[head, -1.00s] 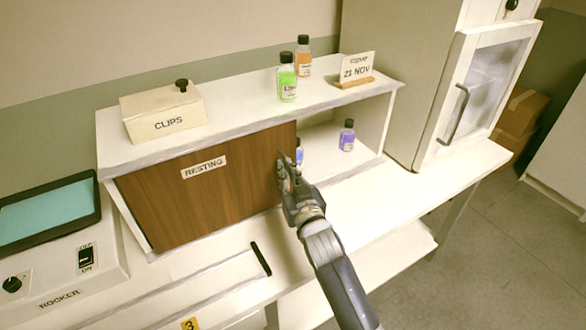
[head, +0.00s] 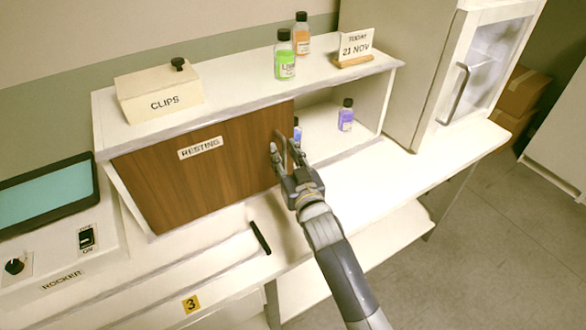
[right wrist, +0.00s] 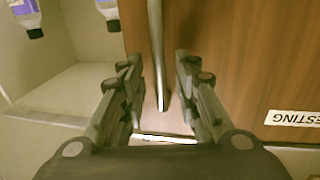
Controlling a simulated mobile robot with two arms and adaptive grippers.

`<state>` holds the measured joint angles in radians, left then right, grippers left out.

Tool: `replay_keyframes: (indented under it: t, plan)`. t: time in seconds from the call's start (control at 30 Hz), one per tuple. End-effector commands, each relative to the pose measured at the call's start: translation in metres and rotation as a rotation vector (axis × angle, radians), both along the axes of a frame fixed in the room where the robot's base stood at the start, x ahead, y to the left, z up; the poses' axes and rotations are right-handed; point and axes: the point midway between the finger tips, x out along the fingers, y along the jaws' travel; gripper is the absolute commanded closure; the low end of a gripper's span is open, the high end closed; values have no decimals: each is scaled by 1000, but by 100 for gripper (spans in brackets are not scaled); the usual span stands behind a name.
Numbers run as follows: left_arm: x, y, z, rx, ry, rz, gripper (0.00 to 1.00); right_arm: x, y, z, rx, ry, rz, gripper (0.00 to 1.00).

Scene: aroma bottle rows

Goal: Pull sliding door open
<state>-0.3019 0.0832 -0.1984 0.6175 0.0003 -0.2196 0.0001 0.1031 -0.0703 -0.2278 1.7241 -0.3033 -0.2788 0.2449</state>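The brown wooden sliding door (head: 205,180), labelled RESTING, covers the left and middle of the white cabinet (head: 140,132); the right part is uncovered. In the right wrist view the door (right wrist: 245,60) fills the right side, with its upright metal bar handle (right wrist: 157,50) near the edge. My right gripper (head: 282,145) is at the door's right edge. In the wrist view its two fingers (right wrist: 158,75) stand apart on either side of the handle, with a gap on each side. My left gripper is not in view.
A purple bottle (head: 346,115) and a partly hidden blue one (head: 297,130) stand inside the cabinet. On top are a clips box (head: 160,92), green (head: 285,62) and orange bottles (head: 302,35), and a date sign (head: 355,45). A rocker device (head: 50,240) stands at left.

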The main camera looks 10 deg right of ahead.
Motion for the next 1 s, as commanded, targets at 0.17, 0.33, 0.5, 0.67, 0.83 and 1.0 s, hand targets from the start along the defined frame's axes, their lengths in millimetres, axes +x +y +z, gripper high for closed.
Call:
replay_keyframes:
  t: [0.17, 0.33, 0.5, 0.67, 0.83, 1.0]
  plan:
    - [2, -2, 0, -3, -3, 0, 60, -33, -5, -2, 1, 3, 0, 70]
    - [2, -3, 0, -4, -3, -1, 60, -68, -10, -1, 1, 2, 1, 70]
    - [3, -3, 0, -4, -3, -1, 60, -94, -14, -1, 1, 3, 0, 70]
    - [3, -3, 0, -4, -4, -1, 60, -106, -16, 0, 0, 0, 1, 70]
    - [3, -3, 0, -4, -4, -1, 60, -109, -17, 0, 0, -1, 0, 70]
    - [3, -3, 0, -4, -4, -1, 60, -108, -16, 0, 0, 0, 0, 70]
